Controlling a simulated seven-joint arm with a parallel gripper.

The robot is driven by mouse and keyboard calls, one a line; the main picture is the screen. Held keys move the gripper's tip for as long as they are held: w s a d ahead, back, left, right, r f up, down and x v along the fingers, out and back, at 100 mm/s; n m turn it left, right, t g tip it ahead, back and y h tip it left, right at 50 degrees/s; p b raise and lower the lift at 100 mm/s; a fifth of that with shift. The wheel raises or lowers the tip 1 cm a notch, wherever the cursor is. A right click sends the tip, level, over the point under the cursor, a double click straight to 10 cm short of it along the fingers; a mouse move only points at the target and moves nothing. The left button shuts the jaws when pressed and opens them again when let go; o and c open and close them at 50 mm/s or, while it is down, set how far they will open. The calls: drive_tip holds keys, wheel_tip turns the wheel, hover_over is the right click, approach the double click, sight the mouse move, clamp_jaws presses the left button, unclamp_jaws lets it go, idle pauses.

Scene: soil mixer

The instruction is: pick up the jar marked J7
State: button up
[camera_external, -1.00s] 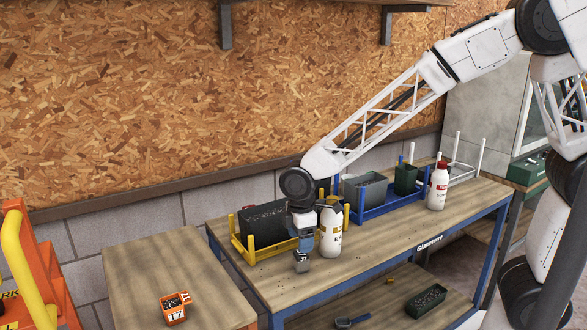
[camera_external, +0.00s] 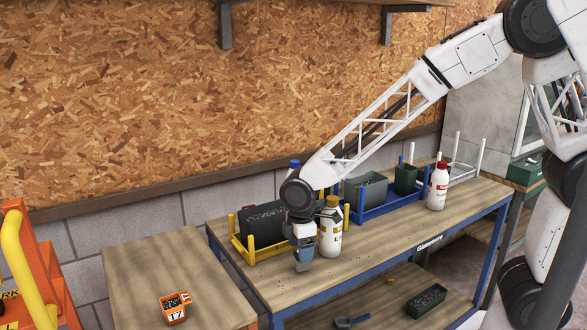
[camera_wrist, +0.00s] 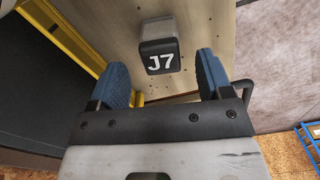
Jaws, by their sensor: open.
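The jar marked J7 shows in the wrist view (camera_wrist: 160,56) as a small, dark, square-topped thing with white lettering, upright on the wooden bench. It lies between the fingertips with a gap on each side. My gripper (camera_wrist: 163,70) is open, its two blue fingers to the left and right of the jar. In the external view my gripper (camera_external: 304,252) points down at the bench's front left part and covers most of the jar, so its contact with the jar cannot be told there.
A white bottle with a yellow cap (camera_external: 330,240) stands close to the right of my gripper. Behind it is a yellow rack (camera_external: 240,248) with a dark tray. A red-capped bottle (camera_external: 437,190) and a blue rack (camera_external: 385,208) are farther right. An orange T7 pot (camera_external: 175,313) sits on the left table.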

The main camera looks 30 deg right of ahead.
drive_tip(key=shift+s+f, duration=0.1)
drive_tip(key=shift+f, duration=2.25)
drive_tip(key=shift+c, duration=0.4)
drive_tip(key=c, duration=0.9)
